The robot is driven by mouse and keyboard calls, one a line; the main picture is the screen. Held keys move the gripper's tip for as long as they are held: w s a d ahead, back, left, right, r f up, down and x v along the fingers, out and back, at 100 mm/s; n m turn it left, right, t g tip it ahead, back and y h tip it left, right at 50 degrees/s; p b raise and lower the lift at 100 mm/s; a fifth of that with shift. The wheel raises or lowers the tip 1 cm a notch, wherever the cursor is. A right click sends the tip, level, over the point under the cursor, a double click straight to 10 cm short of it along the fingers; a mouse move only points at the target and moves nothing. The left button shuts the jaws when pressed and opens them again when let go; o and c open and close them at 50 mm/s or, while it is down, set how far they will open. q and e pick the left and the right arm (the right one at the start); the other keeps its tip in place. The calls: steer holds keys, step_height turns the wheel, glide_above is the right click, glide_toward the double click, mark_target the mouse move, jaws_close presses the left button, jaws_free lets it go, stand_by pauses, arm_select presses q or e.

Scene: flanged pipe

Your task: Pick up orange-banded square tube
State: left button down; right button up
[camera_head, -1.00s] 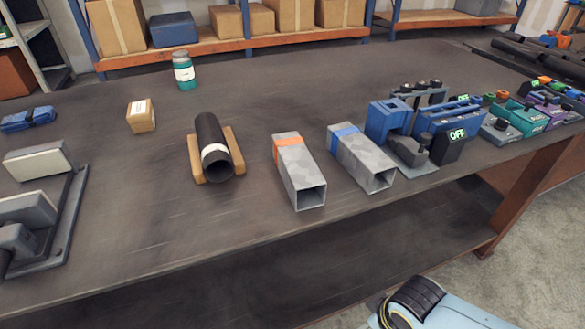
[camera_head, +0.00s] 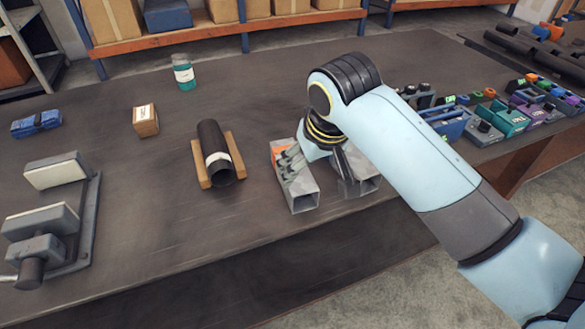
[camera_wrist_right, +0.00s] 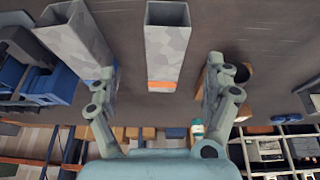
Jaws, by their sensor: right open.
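The orange-banded square tube (camera_head: 297,188) is a grey, mottled hollow tube lying on the table in the head view, its open end toward the front edge. My right gripper (camera_head: 315,175) is above it, hiding part of its middle and orange band. In the right wrist view the tube (camera_wrist_right: 166,45) lies between the two spread fingers of the right gripper (camera_wrist_right: 160,92), with its orange band toward the palm. The gripper is open; I see no contact with the tube. My left gripper is not in view.
A blue-banded square tube (camera_wrist_right: 77,40) lies close beside, near one right finger. A black pipe (camera_head: 213,150) rests on a wooden cradle (camera_head: 237,158) to the left. A vise (camera_head: 50,220), small box (camera_head: 145,121) and bottle (camera_head: 184,76) stand further left.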

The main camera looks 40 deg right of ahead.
steer(key=shift+m, duration=0.4)
steer(key=w, duration=0.4)
steer(key=shift+r, duration=0.25)
steer(key=x, duration=0.5)
steer(key=shift+w+d+r, duration=0.1)
steer(key=shift+w+r, duration=0.05)
steer(key=shift+w, duration=0.1)
steer(key=shift+d+x, duration=0.1)
steer(key=shift+x, duration=1.4)
steer(key=shift+d+x, duration=0.15)
steer(key=shift+x, duration=1.4)
steer(key=shift+r, duration=0.15)
steer(key=c, duration=1.7)
